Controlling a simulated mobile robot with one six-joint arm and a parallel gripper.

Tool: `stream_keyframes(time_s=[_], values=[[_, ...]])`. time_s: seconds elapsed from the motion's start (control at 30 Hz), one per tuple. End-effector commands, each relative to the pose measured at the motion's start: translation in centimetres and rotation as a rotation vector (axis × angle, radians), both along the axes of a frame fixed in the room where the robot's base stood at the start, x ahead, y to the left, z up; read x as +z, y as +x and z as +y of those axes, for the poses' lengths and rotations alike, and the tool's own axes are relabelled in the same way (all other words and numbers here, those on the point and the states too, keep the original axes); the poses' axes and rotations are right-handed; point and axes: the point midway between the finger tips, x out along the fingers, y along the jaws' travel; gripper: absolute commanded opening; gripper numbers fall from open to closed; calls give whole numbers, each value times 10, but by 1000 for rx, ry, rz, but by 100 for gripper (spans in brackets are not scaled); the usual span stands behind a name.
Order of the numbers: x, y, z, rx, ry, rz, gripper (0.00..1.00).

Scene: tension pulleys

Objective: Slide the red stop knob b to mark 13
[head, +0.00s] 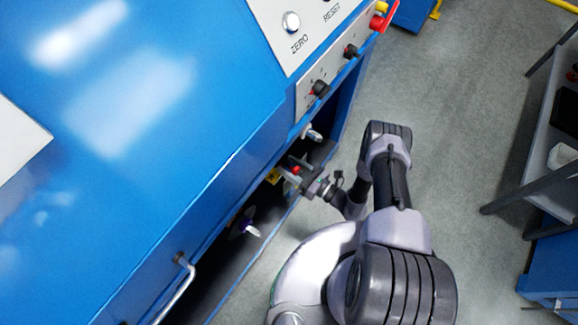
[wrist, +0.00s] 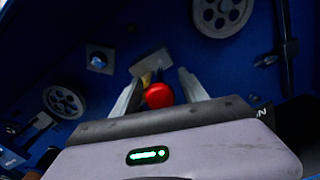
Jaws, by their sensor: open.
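The red stop knob (wrist: 158,95) is in the middle of the wrist view, between the two fingers of my gripper (wrist: 161,78). The fingers are apart, with a dark gap visible on the knob's right side; on the left the finger looks close, and contact cannot be told. A yellowish-grey metal piece (wrist: 150,65) is just beyond the knob. In the head view a small red spot, likely the same knob (head: 296,170), shows at my gripper (head: 300,167) inside the blue machine's opening. No scale or mark number is readable, and the knob's letter does not show.
Spoked pulleys (wrist: 221,14) (wrist: 64,101) sit on the dark blue panel, with a square bracket (wrist: 99,60) between them. The blue machine (head: 190,130) has a control panel above the opening and a metal handle (head: 178,290) at lower left.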

Motion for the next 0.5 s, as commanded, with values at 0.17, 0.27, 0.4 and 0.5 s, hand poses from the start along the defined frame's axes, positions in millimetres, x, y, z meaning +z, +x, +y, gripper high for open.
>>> stream_keyframes(time_s=[0.17,0.27,0.4,0.5], values=[[0,2,4,0,0,0,51],[0,2,4,0,0,0,51],[0,2,3,0,0,0,34],[0,2,3,0,1,1,14]])
